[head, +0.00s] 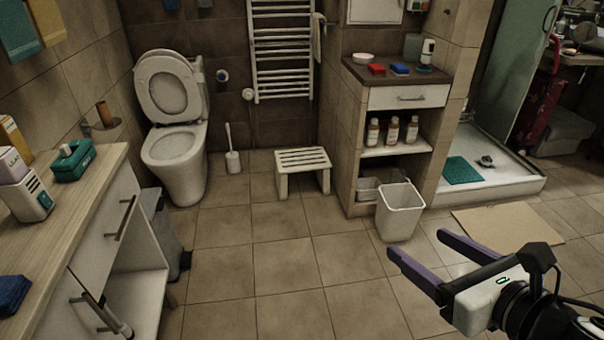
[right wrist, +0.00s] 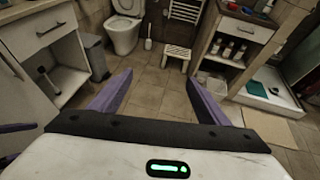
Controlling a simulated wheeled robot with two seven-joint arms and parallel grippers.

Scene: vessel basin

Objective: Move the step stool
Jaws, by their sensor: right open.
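The step stool (head: 303,160) is small and white with a slatted top. It stands upright on the tiled floor in front of the towel radiator, between the toilet and the shelf unit. It also shows in the right wrist view (right wrist: 177,51), beyond the fingertips. My right gripper (head: 417,243) is open and empty, its purple fingers apart. It is over the floor at the lower right, nearer than the stool and well apart from it. In the right wrist view, purple parts at the left edge look like my left gripper (right wrist: 16,140), mostly cut off.
A toilet (head: 175,155) and a toilet brush (head: 233,160) stand left of the stool. A white bin (head: 400,212) stands before the shelf unit (head: 346,170). A cardboard sheet (head: 510,229) lies at the right. The middle floor is clear. A counter (head: 75,205) runs along the left.

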